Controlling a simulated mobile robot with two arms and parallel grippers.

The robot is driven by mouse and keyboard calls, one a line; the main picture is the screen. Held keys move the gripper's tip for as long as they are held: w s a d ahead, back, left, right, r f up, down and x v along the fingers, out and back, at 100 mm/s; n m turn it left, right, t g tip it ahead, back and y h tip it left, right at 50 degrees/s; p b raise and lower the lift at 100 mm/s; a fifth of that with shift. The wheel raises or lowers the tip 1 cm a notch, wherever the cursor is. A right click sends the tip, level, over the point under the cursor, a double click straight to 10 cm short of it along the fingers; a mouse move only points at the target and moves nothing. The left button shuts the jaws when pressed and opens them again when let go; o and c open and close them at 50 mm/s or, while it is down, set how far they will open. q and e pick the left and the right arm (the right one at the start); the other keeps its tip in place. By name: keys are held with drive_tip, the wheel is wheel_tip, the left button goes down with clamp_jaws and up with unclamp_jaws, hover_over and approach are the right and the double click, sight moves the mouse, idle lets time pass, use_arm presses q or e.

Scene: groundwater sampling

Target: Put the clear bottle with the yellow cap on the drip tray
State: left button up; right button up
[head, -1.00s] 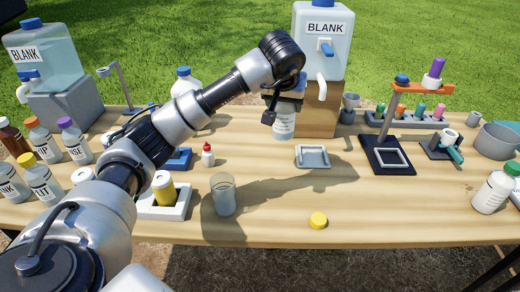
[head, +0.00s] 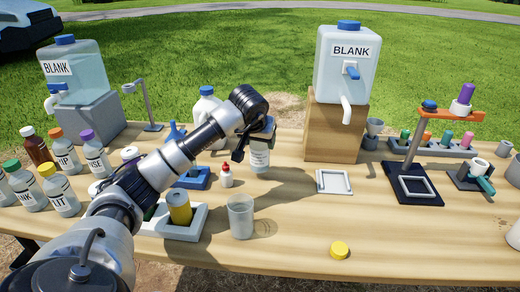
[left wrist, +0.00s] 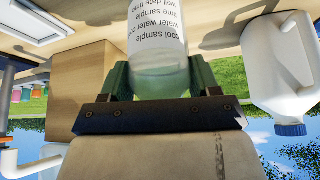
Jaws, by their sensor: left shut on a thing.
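My left gripper (head: 262,134) is shut on a clear bottle (head: 260,158) with a white printed label. The left wrist view shows this bottle (left wrist: 158,35) between the green fingers (left wrist: 160,80), with pale liquid inside. Its top is hidden by the gripper, so I cannot tell whether it is capped. A loose yellow cap (head: 340,250) lies at the table's front. The square grey drip tray (head: 335,192) lies empty, right of the held bottle and apart from it. Another yellow-capped bottle (head: 60,195) stands at the far left. My right gripper is not in view.
A BLANK dispenser (head: 345,75) stands on a wooden block (head: 335,130) behind the tray. A white jug (head: 207,108), a red-tipped dropper bottle (head: 226,177) and a clear cup (head: 240,215) are near my left arm. The table between tray and loose cap is clear.

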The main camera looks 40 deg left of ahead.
sight(260, 149)
use_arm(q)
drive_tip(key=shift+f, duration=1.35)
drive_tip(key=shift+f, duration=0.15)
drive_tip(key=o, duration=1)
drive_tip(key=shift+c, duration=0.2)
